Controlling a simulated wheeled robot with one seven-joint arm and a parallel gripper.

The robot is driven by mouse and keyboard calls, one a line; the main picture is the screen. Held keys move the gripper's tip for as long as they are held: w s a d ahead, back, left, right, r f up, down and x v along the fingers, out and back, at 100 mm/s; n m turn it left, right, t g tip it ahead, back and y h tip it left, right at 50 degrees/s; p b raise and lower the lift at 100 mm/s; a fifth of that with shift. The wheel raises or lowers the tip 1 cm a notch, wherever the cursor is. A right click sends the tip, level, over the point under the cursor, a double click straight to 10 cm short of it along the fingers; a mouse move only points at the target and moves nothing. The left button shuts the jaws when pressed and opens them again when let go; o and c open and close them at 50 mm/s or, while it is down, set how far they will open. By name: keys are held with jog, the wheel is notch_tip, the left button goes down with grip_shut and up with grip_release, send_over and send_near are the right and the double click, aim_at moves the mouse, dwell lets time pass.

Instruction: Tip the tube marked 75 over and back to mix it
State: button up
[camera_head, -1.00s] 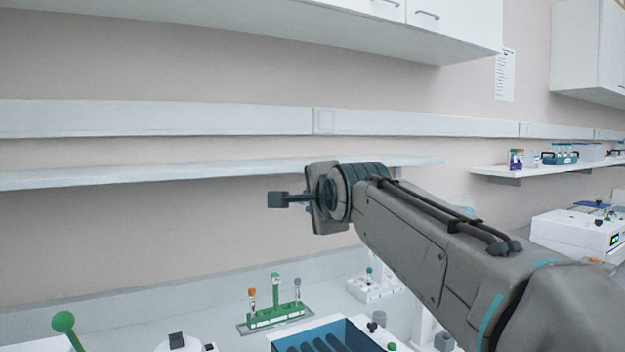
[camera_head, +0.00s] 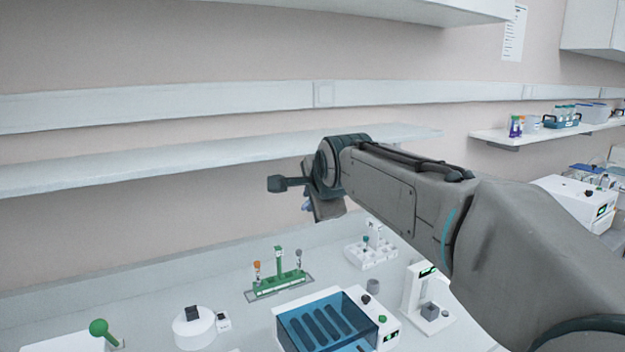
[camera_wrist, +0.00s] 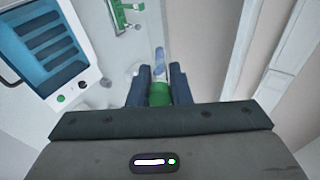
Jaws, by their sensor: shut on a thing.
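In the wrist view, my gripper (camera_wrist: 158,85) is shut on a tube with a green cap (camera_wrist: 159,95). The tube's bluish body (camera_wrist: 159,60) points away from the wrist camera. Its marking cannot be read, so I cannot tell whether it says 75. In the head view, my gripper is raised above the bench in front of the wall, mostly hidden behind my wrist. A small bluish piece (camera_head: 307,205) shows beside the wrist, perhaps the tube. A green rack (camera_head: 278,286) on the bench below holds an orange-capped tube (camera_head: 257,270) and a grey-capped tube (camera_head: 298,258).
A blue-lidded device (camera_head: 325,325) stands at the bench front. A white rack (camera_head: 371,256) is behind it, and a white instrument (camera_head: 425,300) to its right. A round white device (camera_head: 193,327) is at left. A wall shelf (camera_head: 190,168) runs behind my arm.

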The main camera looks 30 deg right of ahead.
jog(key=shift+w+r+g+p, duration=0.2)
jog(key=shift+g+p, duration=0.45)
jog(key=shift+p, duration=1.1)
jog(key=shift+s+r+g+p, duration=0.2)
jog(key=shift+g+p, duration=0.45)
jog(key=shift+p, duration=1.1)
jog(key=g+p, duration=0.2)
jog(key=p, duration=0.2)
jog(key=shift+w+y, duration=0.15)
jog(key=shift+y, duration=0.15)
jog(key=shift+f+b, duration=0.35)
jog(key=shift+f, duration=0.05)
jog(key=shift+s+t, duration=0.2)
jog(key=shift+t, duration=1.5)
jog(key=shift+t+h, duration=0.6)
jog(key=shift+t, duration=0.8)
jog(key=shift+f, duration=0.1)
